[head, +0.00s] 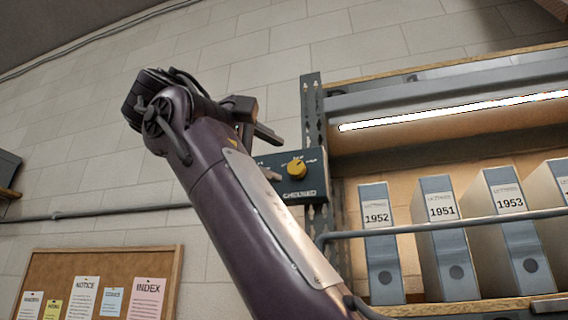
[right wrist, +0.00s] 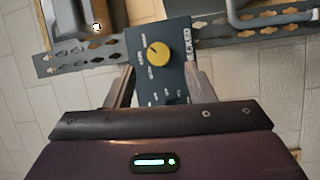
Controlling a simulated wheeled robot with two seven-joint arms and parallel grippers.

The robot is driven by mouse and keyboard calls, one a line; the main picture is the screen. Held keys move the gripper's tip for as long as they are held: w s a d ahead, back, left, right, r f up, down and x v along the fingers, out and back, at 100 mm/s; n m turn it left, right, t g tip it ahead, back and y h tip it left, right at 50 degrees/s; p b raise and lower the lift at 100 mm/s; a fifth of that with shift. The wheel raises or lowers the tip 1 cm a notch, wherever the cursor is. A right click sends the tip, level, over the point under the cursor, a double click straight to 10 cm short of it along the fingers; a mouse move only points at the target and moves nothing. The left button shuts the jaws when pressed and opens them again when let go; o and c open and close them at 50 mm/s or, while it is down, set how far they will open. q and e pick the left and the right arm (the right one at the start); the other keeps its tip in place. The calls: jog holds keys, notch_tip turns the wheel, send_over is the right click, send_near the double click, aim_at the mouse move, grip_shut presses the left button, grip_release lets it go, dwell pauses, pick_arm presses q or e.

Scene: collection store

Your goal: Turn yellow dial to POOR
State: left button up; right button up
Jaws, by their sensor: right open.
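The yellow dial (head: 297,169) sits on a dark blue-grey panel (head: 314,183) fixed to the shelf's upright. "CHECKED" is printed low on the panel; the small labels around the dial are too small to read for certain. In the right wrist view the dial (right wrist: 158,54) shows whole, with a dark pointer mark toward the upper left. My right gripper (head: 268,155) is open at the panel's left part, its fingers empty. In the right wrist view its fingers (right wrist: 160,85) stand either side of the panel, with the dial beyond their tips. My left gripper is not in view.
A metal shelf with a lit strip (head: 450,110) holds several binders, including 1952 (head: 377,245), right of the panel. A rail (head: 450,228) crosses in front of them. A cork board (head: 60,270) hangs at lower left.

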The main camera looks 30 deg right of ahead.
jog(key=v, duration=0.3)
dwell(0.4)
jog(key=shift+a, duration=0.15)
